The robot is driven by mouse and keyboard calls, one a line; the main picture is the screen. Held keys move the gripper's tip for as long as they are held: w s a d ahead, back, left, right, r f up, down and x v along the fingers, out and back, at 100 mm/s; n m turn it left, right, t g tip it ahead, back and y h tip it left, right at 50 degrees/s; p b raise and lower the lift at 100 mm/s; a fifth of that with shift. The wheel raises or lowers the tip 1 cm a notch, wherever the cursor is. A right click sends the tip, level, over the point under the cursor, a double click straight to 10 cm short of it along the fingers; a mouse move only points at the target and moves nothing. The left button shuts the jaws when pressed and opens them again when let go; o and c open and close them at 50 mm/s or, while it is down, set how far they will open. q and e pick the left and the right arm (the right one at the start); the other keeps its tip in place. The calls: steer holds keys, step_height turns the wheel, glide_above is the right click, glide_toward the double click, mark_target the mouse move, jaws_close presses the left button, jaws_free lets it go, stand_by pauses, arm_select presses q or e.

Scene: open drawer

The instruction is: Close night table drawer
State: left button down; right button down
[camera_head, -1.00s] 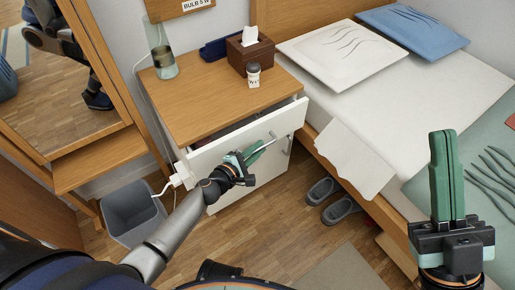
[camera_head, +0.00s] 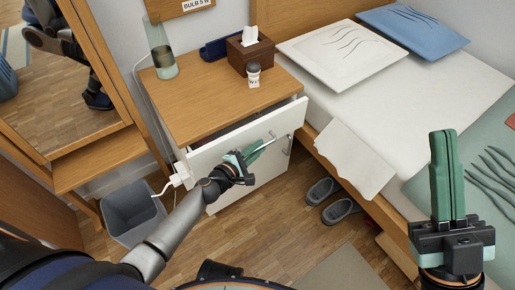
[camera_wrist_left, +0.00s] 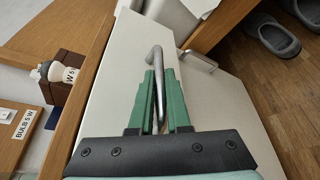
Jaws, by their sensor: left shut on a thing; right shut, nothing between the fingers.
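The night table (camera_head: 215,95) has a wooden top, and its white top drawer (camera_head: 220,150) stands partly open with a dark gap behind its front. The drawer's metal bar handle (camera_wrist_left: 157,62) shows between the green fingers in the left wrist view. My left gripper (camera_head: 253,151) is shut on this handle in front of the drawer. The fingers hide part of the handle. My right gripper (camera_head: 447,175) is shut and empty, pointing up at the right, in front of the bed and away from the night table.
The bed (camera_head: 400,100) is at the right, with grey slippers (camera_head: 330,200) on the floor.

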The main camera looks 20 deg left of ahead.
mark_target(243, 144)
arm_select(q)
steer(key=w+a, duration=0.2)
steer(key=a, duration=0.1)
steer(key=shift+w+a+f+b, duration=0.1)
steer(key=shift+w+a+b, duration=0.05)
steer(key=shift+w+b, duration=0.15)
steer(key=shift+a, duration=0.15)
steer(key=c, duration=1.2)
jaws_free()
steer(key=shift+o, duration=0.2)
steer(key=shift+s, duration=0.2)
steer(key=p+v, duration=0.2)
steer(key=v, duration=1)
